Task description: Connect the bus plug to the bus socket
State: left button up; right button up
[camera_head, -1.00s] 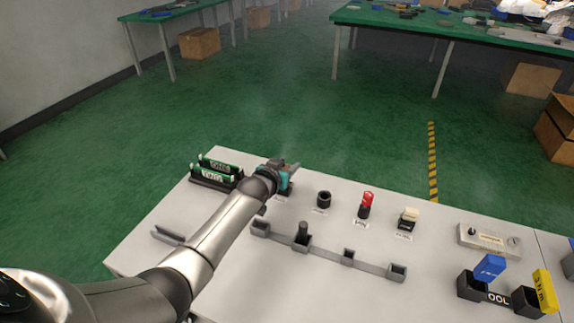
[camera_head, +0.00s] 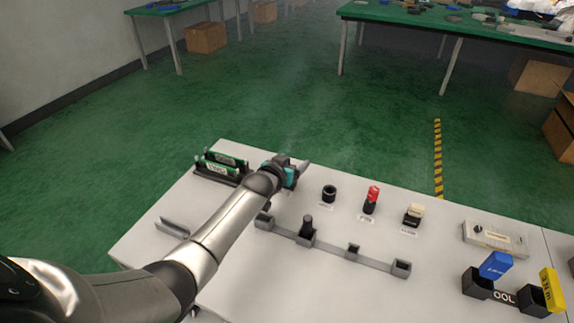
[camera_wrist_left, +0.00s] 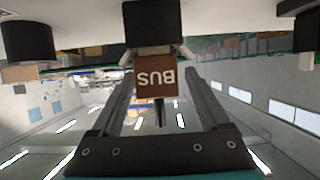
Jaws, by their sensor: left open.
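My left gripper (camera_head: 300,167) is open over the far edge of the white worktop, left of the black round part. In the left wrist view, which is upside down, a brown plate marked BUS (camera_wrist_left: 157,78) shows between its two spread fingers, with a black block (camera_wrist_left: 152,22) at its edge. I cannot tell whether this is the bus plug or its socket, or whether the fingers touch it. In the head view my gripper and wrist hide it. My right gripper is not in view.
A black round part (camera_head: 329,193), a red-topped part (camera_head: 372,197) and a cream-topped part (camera_head: 413,214) stand right of my gripper. A grey rail with holders (camera_head: 335,252) lies nearer. Green boards in a rack (camera_head: 220,170) stand left. Blue (camera_head: 495,265) and yellow blocks sit right.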

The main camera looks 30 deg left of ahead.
pick_arm(q)
jog(key=shift+s+r+p, duration=0.3)
jog(key=shift+s+p, duration=0.05)
jog(key=shift+s, duration=0.25)
jog(key=p+v, duration=0.4)
jog(key=v, duration=0.9)
jog(key=shift+s, duration=0.4)
jog(key=shift+c, duration=0.2)
